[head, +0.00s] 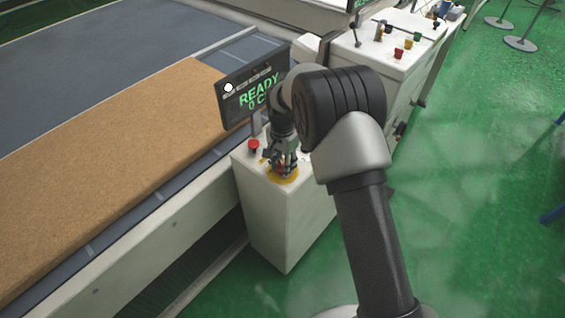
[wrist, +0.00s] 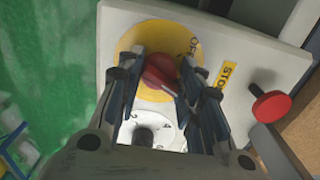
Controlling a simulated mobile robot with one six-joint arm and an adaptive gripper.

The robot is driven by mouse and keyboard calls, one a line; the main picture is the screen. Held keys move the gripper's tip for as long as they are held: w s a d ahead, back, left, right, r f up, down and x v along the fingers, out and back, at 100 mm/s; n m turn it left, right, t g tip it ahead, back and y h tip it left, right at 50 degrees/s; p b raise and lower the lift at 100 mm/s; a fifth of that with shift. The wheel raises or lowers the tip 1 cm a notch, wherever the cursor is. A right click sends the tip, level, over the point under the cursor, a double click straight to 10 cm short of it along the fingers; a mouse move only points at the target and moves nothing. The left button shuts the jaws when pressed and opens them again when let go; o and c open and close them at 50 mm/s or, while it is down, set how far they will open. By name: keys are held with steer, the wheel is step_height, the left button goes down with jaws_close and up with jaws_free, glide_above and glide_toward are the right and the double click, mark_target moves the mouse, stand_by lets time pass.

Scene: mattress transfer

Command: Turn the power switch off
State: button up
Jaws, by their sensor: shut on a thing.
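The power switch is a red rotary knob (wrist: 160,72) on a round yellow plate (wrist: 128,46), with the letters "OFF" partly readable at the plate's upper right in the wrist view. My gripper (wrist: 165,75) has its fingers on either side of the knob and is shut on it. In the head view my gripper (head: 281,168) points down at the yellow plate (head: 291,178) on top of a white control box (head: 285,225). The fingers mostly hide the knob there. The knob's exact pointing direction is hard to tell.
A red mushroom button (wrist: 271,106) by a yellow "STOP" label (wrist: 227,74) stands beside the switch. A black display (head: 250,92) reading "READY 0 C" rises behind. A brown mattress (head: 110,150) lies on the bed at left.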

mark_target(283, 164)
steer(key=n+p, duration=0.1)
steer(key=n, duration=0.6)
steer(key=shift+s+d+f, duration=0.1)
steer(key=shift+s, duration=0.05)
steer(key=n, duration=0.7)
steer(key=shift+n, duration=0.3)
steer(key=o, duration=1)
steer(key=shift+r, duration=0.35)
step_height(283, 164, up, 12)
steer(key=shift+f, duration=0.25)
